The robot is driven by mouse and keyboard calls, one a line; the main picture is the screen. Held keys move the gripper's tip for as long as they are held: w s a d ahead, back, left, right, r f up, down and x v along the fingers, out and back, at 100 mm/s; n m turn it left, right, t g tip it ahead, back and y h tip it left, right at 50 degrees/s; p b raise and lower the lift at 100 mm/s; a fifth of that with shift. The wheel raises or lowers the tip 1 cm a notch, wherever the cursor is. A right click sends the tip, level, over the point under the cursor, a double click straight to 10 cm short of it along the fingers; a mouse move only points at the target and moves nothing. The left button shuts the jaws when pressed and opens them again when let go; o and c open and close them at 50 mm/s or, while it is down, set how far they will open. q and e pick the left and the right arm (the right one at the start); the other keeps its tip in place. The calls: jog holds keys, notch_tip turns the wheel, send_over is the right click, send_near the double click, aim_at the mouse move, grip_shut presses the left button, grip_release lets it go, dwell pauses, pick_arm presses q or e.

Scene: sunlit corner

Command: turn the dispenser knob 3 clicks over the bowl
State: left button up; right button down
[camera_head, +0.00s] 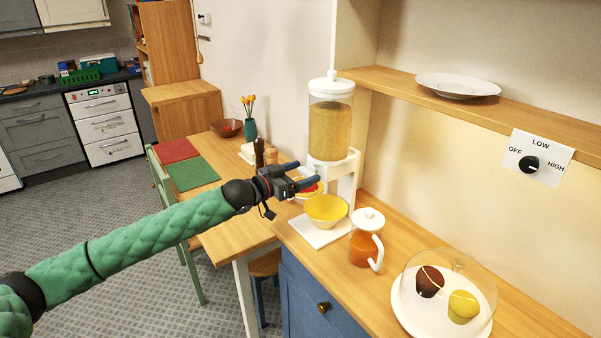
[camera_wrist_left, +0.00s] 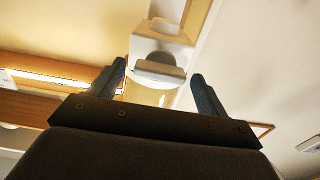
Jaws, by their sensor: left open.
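The dispenser (camera_head: 330,128) is a clear canister of pale grain with a white lid, on a white stand at the counter's left end. The yellow bowl (camera_head: 325,207) sits upright under it on the stand's base and looks empty. My left gripper (camera_head: 308,173) is open in front of the stand, above and left of the bowl. In the left wrist view a grey knob (camera_wrist_left: 158,68) with a flat grip shows between the spread fingers of my left gripper (camera_wrist_left: 158,80). I cannot tell whether they touch it. In the head view the knob is not clearly seen. My right gripper is not in view.
A jug (camera_head: 361,250) of orange-brown liquid stands just right of the bowl. A domed white plate (camera_head: 408,310) with two muffins is at the front right. A fruit-filled bowl (camera_head: 309,187) is partly hidden behind my gripper. A shelf (camera_head: 400,87) runs above the counter.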

pick_arm(q)
jog(key=c, duration=1)
jog(key=shift+m, duration=0.4)
